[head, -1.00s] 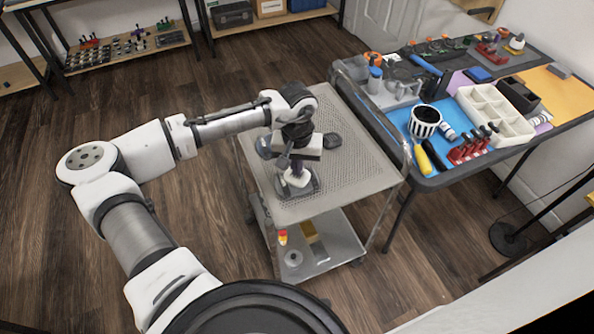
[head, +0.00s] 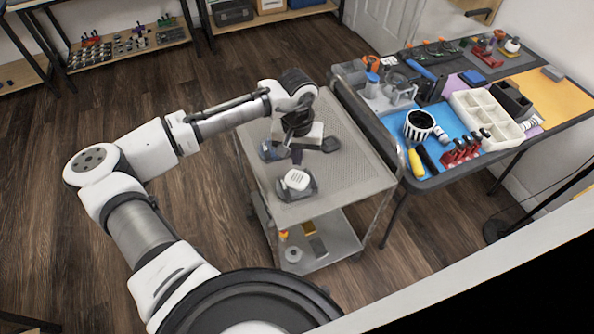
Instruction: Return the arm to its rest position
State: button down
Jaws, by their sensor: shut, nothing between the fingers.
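My gripper (head: 297,152) hangs over the metal cart (head: 342,170), below the wrist of my outstretched arm. It is shut and holds nothing. A small device with a white top (head: 296,181) sits on the cart just in front of the gripper, apart from it. Other dark items on the cart are partly hidden behind my wrist, with one dark piece (head: 330,143) showing at its right.
The workbench (head: 560,118) at the right holds a white compartment tray (head: 487,120), a striped cup (head: 419,124), a yellow-handled tool (head: 416,163) and red holders (head: 461,153). Shelves stand at the back. The wooden floor left of the cart is clear.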

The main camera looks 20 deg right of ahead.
jog(key=shift+r+p, duration=0.3)
jog(key=shift+r, duration=0.35)
